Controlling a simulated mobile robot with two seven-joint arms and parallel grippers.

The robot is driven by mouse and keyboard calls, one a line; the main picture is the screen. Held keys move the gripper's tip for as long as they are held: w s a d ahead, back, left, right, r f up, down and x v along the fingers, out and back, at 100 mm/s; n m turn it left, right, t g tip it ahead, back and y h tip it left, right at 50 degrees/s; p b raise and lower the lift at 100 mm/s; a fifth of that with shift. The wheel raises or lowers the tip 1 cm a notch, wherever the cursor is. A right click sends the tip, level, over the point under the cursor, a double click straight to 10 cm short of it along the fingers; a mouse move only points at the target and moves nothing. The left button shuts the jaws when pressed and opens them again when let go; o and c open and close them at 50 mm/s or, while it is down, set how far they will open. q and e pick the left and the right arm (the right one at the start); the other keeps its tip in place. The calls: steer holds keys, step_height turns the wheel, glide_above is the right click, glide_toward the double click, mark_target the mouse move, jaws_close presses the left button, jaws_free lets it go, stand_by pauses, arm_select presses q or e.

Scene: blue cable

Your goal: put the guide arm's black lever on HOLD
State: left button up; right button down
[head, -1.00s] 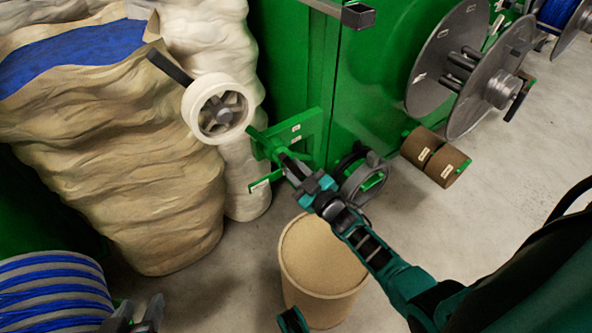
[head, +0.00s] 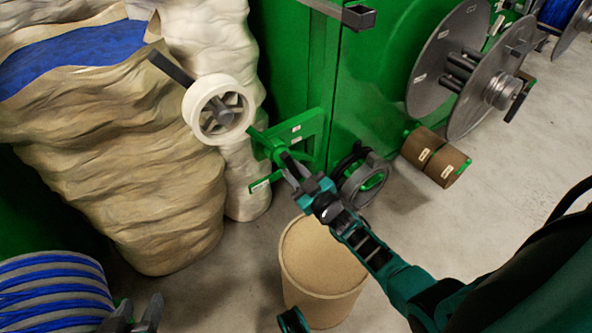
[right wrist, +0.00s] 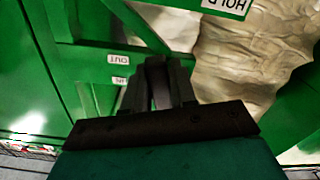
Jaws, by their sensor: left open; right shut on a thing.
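The guide arm is a green bracket (head: 312,130) on the green machine, with a white wheel (head: 218,109) at its outer end. My right gripper (head: 287,163) is at the bracket's pivot, shut on what appears to be the black lever; the fingers hide most of it. In the right wrist view, the dark fingers (right wrist: 157,82) are close together in front of the green plate. The HOLD label (right wrist: 227,5) is at the top there, and the OUT label (right wrist: 118,59) is left of the fingers. My left gripper (head: 137,313) is open and empty at the bottom left.
A big sack (head: 130,170) of blue material stands left of the bracket. A tan bin (head: 320,280) stands below my right arm. A blue-wound spool (head: 50,290) is at lower left. A large grey reel (head: 447,60) is at upper right. The floor at right is partly clear.

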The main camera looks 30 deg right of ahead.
steer(key=m, duration=0.1)
steer(key=a+m, duration=0.1)
steer(key=shift+s+f+m, duration=0.1)
steer(key=shift+m, duration=0.2)
arm_select(q)
steer(key=shift+s+a+r+p, duration=0.1)
steer(key=shift+a+r+p, duration=0.25)
steer(key=shift+p, duration=0.5)
arm_select(e)
steer(key=m, duration=0.2)
steer(key=a+m, duration=0.1)
steer(key=m, duration=0.1)
steer(key=a+m, duration=0.1)
steer(key=m, duration=0.1)
steer(key=shift+s+a, duration=0.15)
arm_select(q)
steer(key=shift+d, duration=0.1)
arm_select(e)
steer(key=shift+m, duration=0.3)
steer(key=c, duration=1)
jaws_free()
steer(key=shift+r, duration=0.2)
